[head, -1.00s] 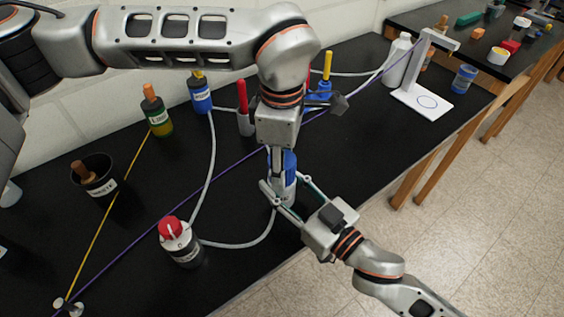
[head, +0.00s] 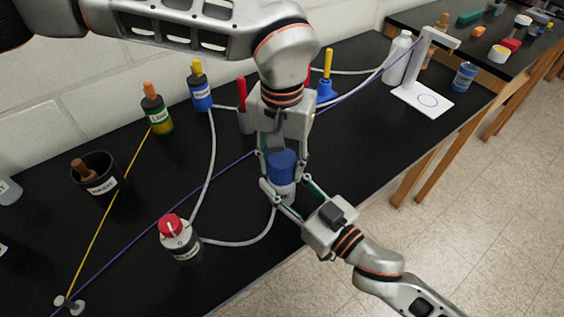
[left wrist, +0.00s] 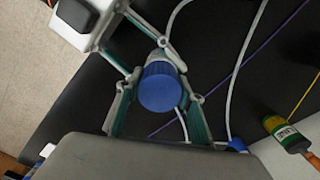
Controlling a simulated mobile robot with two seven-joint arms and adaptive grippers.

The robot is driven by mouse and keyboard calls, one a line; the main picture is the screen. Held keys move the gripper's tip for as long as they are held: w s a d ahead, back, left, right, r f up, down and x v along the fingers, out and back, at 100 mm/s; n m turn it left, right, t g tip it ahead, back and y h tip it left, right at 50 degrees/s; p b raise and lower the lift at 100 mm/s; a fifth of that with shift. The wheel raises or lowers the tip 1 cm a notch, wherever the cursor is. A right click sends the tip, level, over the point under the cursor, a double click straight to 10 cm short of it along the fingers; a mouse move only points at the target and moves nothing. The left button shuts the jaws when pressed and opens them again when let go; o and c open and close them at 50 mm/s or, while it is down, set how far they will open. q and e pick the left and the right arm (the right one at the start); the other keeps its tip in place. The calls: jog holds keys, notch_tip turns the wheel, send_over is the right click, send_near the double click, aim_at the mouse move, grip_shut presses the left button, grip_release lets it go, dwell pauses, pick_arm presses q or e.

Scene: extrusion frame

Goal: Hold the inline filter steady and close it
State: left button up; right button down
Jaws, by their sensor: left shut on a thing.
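The inline filter has a blue cap (head: 282,166) on a pale body (head: 283,189) and stands upright near the bench's front edge. My left gripper (head: 283,163) reaches down from above, its fingers on either side of the cap and shut on it. The cap also shows in the left wrist view (left wrist: 160,88), between teal-padded fingers. My right gripper (head: 284,194) comes from the lower right, its fingers around the filter's body below the cap, apparently shut on it. The fingers hide parts of the body, so any gap under the cap cannot be judged.
A grey hose (head: 238,243) runs from the filter to a red-knobbed container (head: 180,240). Purple (head: 134,217) and yellow (head: 108,213) lines cross the black bench. Bottles (head: 156,110) (head: 200,88) and a dark cup (head: 94,174) stand at the left and back. A white stand (head: 422,101) is at the right.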

pick_arm(q)
jog(key=m, duration=0.4)
jog(key=shift+m, duration=0.3)
jog(key=o, duration=0.8)
jog(key=shift+c, duration=0.2)
jog(key=shift+r, duration=0.1)
jog(key=shift+r, duration=2.2)
jog(key=shift+c, duration=0.2)
